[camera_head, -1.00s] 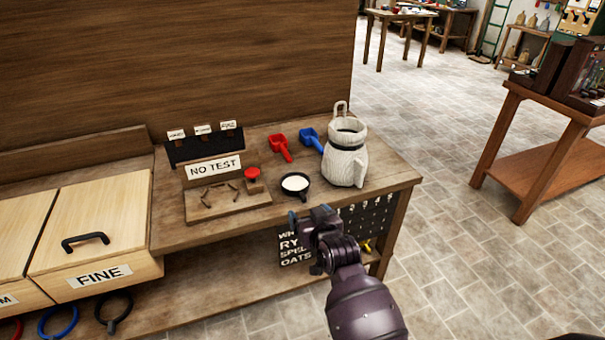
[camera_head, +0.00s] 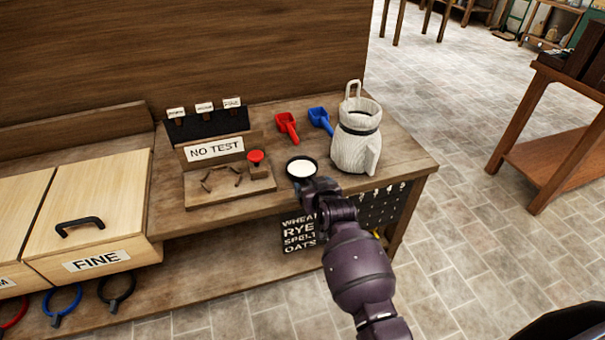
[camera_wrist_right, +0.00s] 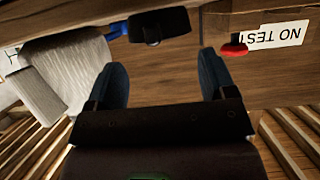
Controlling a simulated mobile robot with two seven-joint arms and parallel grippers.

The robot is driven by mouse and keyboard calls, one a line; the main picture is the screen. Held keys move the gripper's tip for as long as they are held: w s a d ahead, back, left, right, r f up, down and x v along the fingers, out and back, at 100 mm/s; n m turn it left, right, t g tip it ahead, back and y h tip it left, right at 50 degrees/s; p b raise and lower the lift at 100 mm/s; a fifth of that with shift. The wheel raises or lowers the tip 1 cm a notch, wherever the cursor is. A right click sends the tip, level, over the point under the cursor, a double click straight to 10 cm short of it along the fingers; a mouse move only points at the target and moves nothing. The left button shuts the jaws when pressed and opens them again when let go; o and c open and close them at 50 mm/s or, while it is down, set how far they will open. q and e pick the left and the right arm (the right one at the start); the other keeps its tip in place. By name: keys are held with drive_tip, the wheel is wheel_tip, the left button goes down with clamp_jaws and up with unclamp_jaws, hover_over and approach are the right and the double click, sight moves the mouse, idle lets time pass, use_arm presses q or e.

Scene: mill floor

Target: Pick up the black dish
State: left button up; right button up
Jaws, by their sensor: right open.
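The black dish (camera_head: 290,175) stands on the bench top near its front edge, with something white inside. It also shows in the right wrist view (camera_wrist_right: 165,22), low and side-on, beyond the fingers. My right gripper (camera_head: 307,187) is at the bench's front edge, just in front of the dish, and hides part of its near side. In the wrist view my right gripper (camera_wrist_right: 164,68) has its two blue fingers wide apart with nothing between them. The dish lies ahead of the gap. My left gripper is not in view.
A pale ribbed jug (camera_head: 355,145) stands close right of the dish. Red (camera_head: 287,127) and blue (camera_head: 320,120) scoops lie behind. A wooden stand with a NO TEST sign (camera_head: 215,149) and red knob (camera_head: 255,156) is to the left. Drawers (camera_head: 95,215) are further left.

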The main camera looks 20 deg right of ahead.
sight(308, 180)
drive_tip(key=x, duration=0.3)
drive_tip(key=b+x, duration=0.1)
drive_tip(key=shift+w+d+f, duration=0.1)
drive_tip(key=shift+d+f, duration=0.15)
drive_tip(key=shift+w+f, duration=0.15)
drive_tip(key=shift+w, duration=0.4)
clamp_jaws()
